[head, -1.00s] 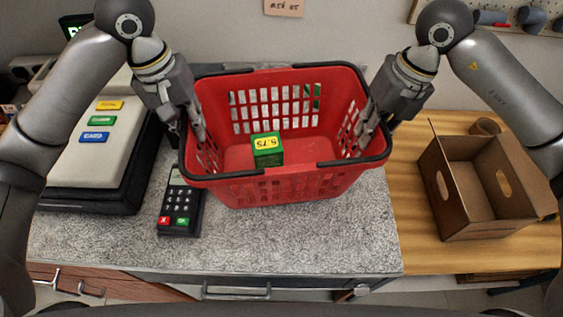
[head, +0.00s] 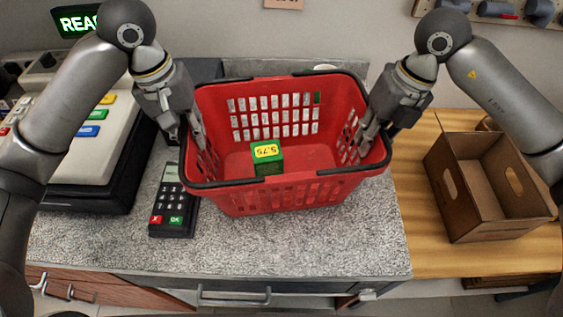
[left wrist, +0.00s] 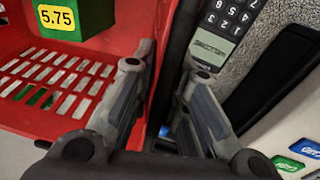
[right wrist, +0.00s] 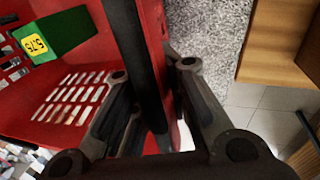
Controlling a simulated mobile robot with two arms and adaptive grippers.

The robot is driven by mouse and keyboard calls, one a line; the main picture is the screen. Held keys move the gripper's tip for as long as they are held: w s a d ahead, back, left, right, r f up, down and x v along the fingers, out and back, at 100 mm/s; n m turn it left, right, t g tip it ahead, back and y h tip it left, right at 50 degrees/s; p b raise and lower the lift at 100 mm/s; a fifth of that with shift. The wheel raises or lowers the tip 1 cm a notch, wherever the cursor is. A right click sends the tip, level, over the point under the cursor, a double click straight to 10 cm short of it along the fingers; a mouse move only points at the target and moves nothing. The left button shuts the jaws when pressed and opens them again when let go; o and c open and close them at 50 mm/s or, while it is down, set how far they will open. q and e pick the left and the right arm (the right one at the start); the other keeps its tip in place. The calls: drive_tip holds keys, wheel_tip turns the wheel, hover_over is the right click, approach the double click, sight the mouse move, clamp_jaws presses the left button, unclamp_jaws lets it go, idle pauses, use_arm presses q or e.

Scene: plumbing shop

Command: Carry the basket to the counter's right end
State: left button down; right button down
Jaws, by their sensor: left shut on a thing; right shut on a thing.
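The red basket (head: 275,190) with a black rim is upright over the grey counter (head: 300,250), near its right end. A green box with a yellow 5.75 label (head: 267,160) is inside it. My left gripper (head: 198,138) is shut on the basket's left rim, with a finger on each side of the rim in the left wrist view (left wrist: 160,95). My right gripper (head: 368,138) is shut on the right rim, likewise in the right wrist view (right wrist: 165,95). I cannot tell whether the basket's underside touches the counter.
A card terminal (head: 174,205) lies just left of the basket, beside the cash register (head: 85,160). Right of the counter, a wooden surface (head: 420,262) holds an open cardboard box (head: 475,215). The counter's front strip is clear.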

use_arm(q)
drive_tip(key=c, duration=1.5)
unclamp_jaws()
drive_tip(key=shift+d, duration=0.25)
use_arm(e)
drive_tip(key=c, duration=1.6)
unclamp_jaws()
drive_tip(key=shift+s+a, duration=0.1)
drive_tip(key=shift+a, duration=0.1)
use_arm(q)
drive_tip(key=shift+o, duration=0.3)
drive_tip(key=shift+a, duration=0.15)
use_arm(e)
drive_tip(key=shift+o, duration=0.8)
drive_tip(key=shift+d, duration=0.1)
drive_tip(key=shift+d+r, duration=0.2)
drive_tip(key=shift+r, duration=0.3)
use_arm(q)
wheel_tip(320, 180, up, 12)
drive_tip(key=a, duration=0.1)
drive_tip(key=shift+s+a, duration=0.15)
drive_tip(key=shift+a, duration=0.2)
use_arm(e)
drive_tip(key=v, duration=1.1)
